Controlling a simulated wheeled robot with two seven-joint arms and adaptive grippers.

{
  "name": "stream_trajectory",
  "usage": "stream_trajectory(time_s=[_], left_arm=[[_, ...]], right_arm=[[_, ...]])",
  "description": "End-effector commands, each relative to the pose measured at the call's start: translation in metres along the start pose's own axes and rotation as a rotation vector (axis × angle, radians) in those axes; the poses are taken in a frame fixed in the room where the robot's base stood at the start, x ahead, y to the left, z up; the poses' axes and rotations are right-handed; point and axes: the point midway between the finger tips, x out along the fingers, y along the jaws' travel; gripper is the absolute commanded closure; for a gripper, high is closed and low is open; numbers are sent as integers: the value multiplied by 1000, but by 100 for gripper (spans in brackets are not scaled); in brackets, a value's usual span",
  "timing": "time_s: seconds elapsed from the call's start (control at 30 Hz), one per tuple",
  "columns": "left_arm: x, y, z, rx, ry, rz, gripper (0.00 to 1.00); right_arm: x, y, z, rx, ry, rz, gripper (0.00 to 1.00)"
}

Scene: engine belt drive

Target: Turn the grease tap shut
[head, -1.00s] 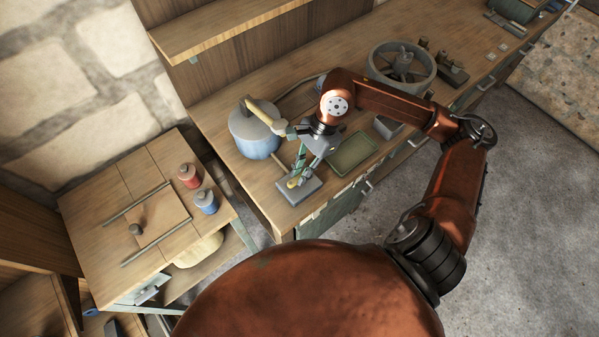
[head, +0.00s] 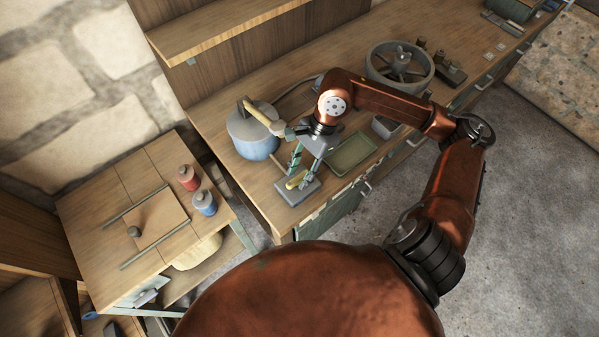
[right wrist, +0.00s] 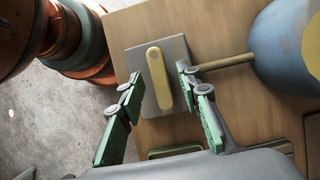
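The grease tap is a flat yellow lever (right wrist: 159,80) on a grey square block (right wrist: 130,58). In the head view the lever (head: 297,181) and its block (head: 311,187) sit near the bench's front left corner. My right gripper (right wrist: 158,76) is open, its two green fingers spread on either side of the lever with gaps showing. In the head view the right gripper (head: 301,162) is just above the tap and partly hides it. I cannot tell its exact height. A thin pipe runs from the block towards the blue grease pot (right wrist: 288,52). My left gripper is not in view.
The blue pot (head: 256,146) with a grey lid stands behind the tap. A green tray (head: 352,154) lies to the right, with a fan wheel (head: 400,62) farther back. A side table (head: 90,213) at left holds red (head: 188,177) and blue (head: 204,203) cans.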

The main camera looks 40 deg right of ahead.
Motion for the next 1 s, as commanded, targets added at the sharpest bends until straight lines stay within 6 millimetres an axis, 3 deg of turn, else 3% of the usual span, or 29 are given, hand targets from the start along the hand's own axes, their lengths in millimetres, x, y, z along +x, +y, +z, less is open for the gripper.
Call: stream_trajectory(time_s=[0.17, 0.6, 0.8, 1.0], left_arm=[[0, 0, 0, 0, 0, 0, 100], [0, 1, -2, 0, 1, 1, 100], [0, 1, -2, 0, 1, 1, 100], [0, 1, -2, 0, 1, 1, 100]], right_arm=[[-18, -1, -1, 1, 2, -3, 68], [-102, -1, 0, 1, 1, -2, 68], [-118, 0, 0, 0, 1, -1, 68], [-120, 0, 0, 0, 0, -1, 68]])
